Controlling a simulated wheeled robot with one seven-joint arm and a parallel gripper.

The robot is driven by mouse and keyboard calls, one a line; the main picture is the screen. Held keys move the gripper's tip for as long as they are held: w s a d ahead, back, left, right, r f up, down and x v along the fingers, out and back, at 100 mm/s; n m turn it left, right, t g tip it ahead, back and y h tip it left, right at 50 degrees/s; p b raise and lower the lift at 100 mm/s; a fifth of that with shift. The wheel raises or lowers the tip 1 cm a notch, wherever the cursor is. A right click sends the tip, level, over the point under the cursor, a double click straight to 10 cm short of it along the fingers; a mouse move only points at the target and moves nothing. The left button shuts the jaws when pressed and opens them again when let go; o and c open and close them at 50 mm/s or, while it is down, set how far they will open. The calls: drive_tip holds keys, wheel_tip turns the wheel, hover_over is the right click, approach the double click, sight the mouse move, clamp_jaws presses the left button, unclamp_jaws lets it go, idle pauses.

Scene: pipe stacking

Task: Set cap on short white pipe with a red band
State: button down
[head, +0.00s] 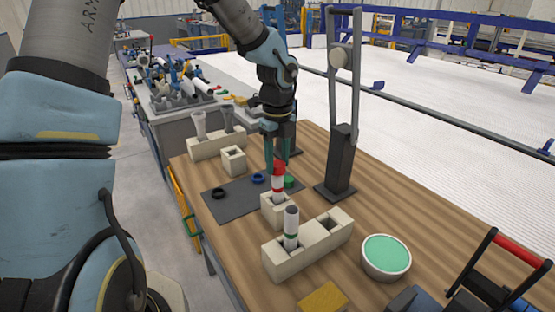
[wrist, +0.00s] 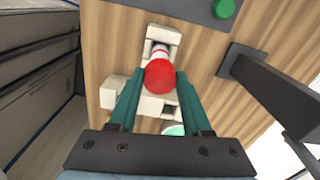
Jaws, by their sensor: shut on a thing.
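The short white pipe with a red band (head: 278,185) stands upright in a small cream block (head: 273,211); its pale side also shows in the wrist view (wrist: 160,50). A red cap (head: 279,167) is between the fingertips of my gripper (head: 280,160). In the wrist view the round red cap (wrist: 160,75) sits between the two green fingers (wrist: 160,82), which are shut on it.
A dark mat (head: 235,203) holds a black cap (head: 218,193), a blue cap (head: 258,178) and a green cap (head: 289,182). A green-banded pipe (head: 291,226) stands in the front cream block (head: 285,264). A dark post (head: 336,165) stands close on the right. A green-topped bowl (head: 386,256) is front right.

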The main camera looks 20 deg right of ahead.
sight(278, 163)
drive_tip(key=shift+c, duration=1.3)
unclamp_jaws()
drive_tip(key=shift+o, duration=0.3)
drive_tip(key=shift+o, duration=1)
drive_tip(key=shift+r, duration=0.15)
drive_tip(key=shift+r+p, duration=2.35)
drive_tip(key=shift+p, duration=0.2)
drive_tip(key=shift+r, duration=1)
